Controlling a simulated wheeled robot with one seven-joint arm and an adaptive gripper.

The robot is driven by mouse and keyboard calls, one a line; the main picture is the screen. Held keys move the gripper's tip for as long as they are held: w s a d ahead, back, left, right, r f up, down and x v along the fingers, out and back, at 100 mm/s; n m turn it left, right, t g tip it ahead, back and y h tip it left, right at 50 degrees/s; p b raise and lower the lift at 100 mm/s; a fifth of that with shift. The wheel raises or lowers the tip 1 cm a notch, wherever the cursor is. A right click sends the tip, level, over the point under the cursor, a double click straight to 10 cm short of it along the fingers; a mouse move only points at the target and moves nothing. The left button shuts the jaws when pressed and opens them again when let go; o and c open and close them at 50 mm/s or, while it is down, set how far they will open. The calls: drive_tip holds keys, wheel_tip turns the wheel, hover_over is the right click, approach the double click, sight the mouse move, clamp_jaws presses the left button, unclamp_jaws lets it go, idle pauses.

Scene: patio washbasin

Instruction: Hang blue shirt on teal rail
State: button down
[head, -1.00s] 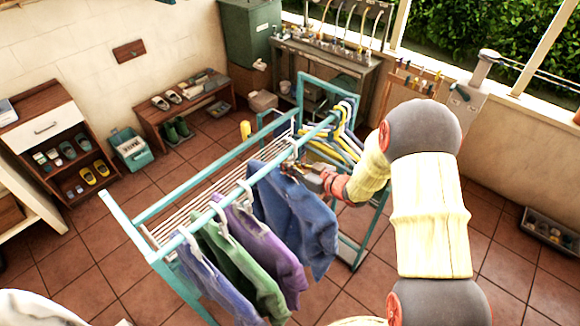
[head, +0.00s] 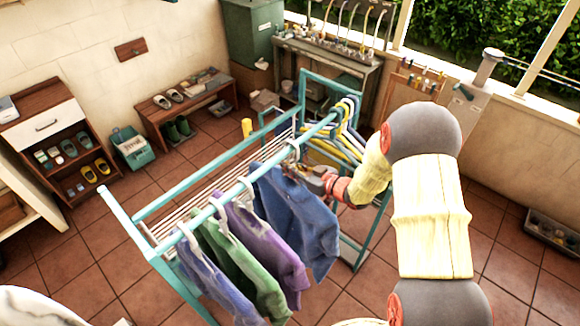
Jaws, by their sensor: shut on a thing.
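The teal rail (head: 228,196) is the top bar of a teal drying rack and runs diagonally across the head view. The blue shirt (head: 297,217) hangs at the rail, the farthest along in a row of shirts. A pale hanger (head: 292,150) shows at its top, by the rail; I cannot tell whether the hook rests on the bar. My gripper (head: 318,178) is at the upper right of the blue shirt, shut on the hanger or shirt there. The fingertips are small and partly hidden.
A purple shirt (head: 266,243), a green shirt (head: 243,262) and a blue-violet shirt (head: 207,282) hang nearer on the same rail. Empty yellow and blue hangers (head: 345,132) hang at its far end. A low bench (head: 190,105) and shoe shelf (head: 60,135) stand by the wall.

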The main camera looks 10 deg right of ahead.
drive_tip(key=c, duration=1.8)
unclamp_jaws()
drive_tip(key=shift+f, duration=0.1)
drive_tip(key=shift+s, duration=0.1)
drive_tip(key=shift+s+d+p, duration=0.2)
drive_tip(key=shift+s+d, duration=1)
drive_tip(key=shift+s, duration=0.4)
drive_tip(key=shift+s+d+p, duration=0.25)
drive_tip(key=shift+s+d, duration=0.9)
drive_tip(key=shift+s, duration=0.45)
drive_tip(key=shift+s+d+p, duration=0.2)
drive_tip(key=shift+s+d, duration=1)
drive_tip(key=shift+s, duration=0.4)
